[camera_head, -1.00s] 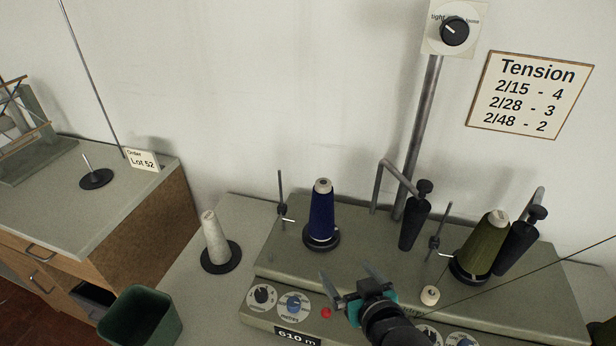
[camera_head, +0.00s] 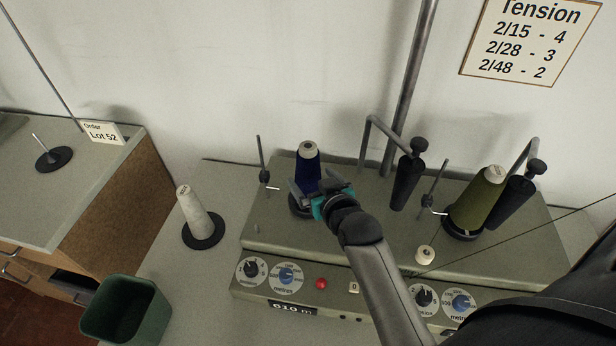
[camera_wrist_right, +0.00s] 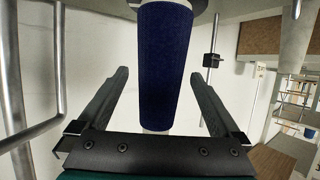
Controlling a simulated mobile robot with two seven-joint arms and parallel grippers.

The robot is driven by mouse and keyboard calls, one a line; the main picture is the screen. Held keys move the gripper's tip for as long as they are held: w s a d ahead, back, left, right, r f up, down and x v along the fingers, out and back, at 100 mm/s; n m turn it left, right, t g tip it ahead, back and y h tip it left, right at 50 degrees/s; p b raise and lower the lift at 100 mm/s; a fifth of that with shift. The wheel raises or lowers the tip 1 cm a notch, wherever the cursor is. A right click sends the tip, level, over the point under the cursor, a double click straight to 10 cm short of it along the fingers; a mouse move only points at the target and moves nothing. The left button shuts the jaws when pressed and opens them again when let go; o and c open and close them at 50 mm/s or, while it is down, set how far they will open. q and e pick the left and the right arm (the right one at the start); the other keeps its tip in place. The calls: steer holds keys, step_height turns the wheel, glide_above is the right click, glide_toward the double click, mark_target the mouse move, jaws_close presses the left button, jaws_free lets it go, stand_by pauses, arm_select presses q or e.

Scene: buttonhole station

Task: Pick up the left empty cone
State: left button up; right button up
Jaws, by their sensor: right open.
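A dark blue cone (camera_head: 307,165) stands upright on a round black base at the left of the grey winder. It looks wrapped in blue yarn, not empty. My right gripper (camera_head: 315,183) is open in front of it. In the wrist view the blue cone (camera_wrist_right: 164,60) shows between the two spread fingers of the right gripper (camera_wrist_right: 162,74), with gaps on both sides. Two bare black cones, a left one (camera_head: 406,182) and a right one (camera_head: 512,205), sit on bent metal arms. My left gripper is not in view.
An olive yarn cone (camera_head: 478,200) stands at the winder's right. A pale cone (camera_head: 193,212) stands on a black disc left of the winder. A thin upright rod (camera_head: 262,165) is close left of the blue cone. A green bin (camera_head: 125,310) is at lower left.

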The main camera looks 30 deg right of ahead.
steer(key=shift+f+b+x, duration=0.1)
steer(key=shift+b+x, duration=0.2)
steer(key=shift+x, duration=1.3)
steer(key=shift+f+b+x, duration=0.15)
steer(key=shift+b+x, duration=0.15)
steer(key=shift+x, duration=1.25)
steer(key=shift+s, duration=0.1)
steer(key=shift+c, duration=0.2)
steer(key=c, duration=1.3)
steer(key=shift+r, duration=0.15)
